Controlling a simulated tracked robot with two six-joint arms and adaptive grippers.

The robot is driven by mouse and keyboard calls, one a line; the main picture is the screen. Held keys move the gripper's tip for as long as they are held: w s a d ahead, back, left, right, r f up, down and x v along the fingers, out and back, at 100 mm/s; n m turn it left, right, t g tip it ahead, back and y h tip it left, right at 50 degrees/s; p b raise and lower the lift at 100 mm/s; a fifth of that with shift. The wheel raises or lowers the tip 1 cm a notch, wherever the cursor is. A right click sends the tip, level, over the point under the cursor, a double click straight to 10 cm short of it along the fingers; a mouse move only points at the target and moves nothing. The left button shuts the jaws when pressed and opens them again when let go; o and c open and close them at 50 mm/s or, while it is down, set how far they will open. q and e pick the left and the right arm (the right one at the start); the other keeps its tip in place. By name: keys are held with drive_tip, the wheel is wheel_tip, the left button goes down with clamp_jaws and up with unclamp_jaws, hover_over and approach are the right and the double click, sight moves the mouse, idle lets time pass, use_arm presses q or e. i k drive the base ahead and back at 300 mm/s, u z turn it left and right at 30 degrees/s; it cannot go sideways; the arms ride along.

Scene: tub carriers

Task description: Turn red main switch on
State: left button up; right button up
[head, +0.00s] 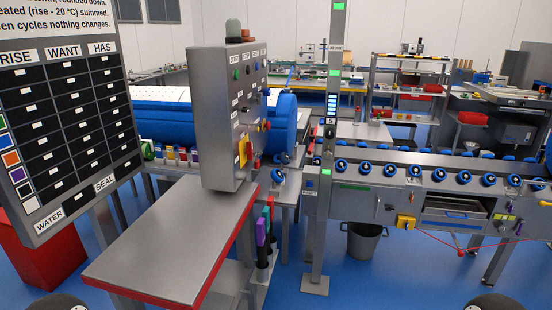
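A grey control cabinet (218,120) stands behind the steel table, a little left of centre. Low on its right-hand, button-covered face is a red switch handle on a yellow plate (245,152), which looks like the red main switch. I see it at a steep angle and small, so I cannot tell its position. Other coloured buttons sit higher on the same face. Neither of my grippers shows. Only dark rounded parts, probably of my own arms, show at the bottom left and bottom right edges, far from the switch.
A steel table (170,240) with a red edge lies in front of the cabinet. A large board (70,115) stands at left. A grey post (324,160) and a roller conveyor (440,175) stand at right, with a bin (363,241) below. Blue floor is open at front right.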

sight(247, 151)
drive_tip(key=i, duration=0.55)
drive_tip(key=u, duration=2.2)
drive_tip(key=k, duration=1.15)
drive_tip(key=z, duration=0.65)
drive_tip(key=i, duration=0.85)
drive_tip(key=z, duration=0.45)
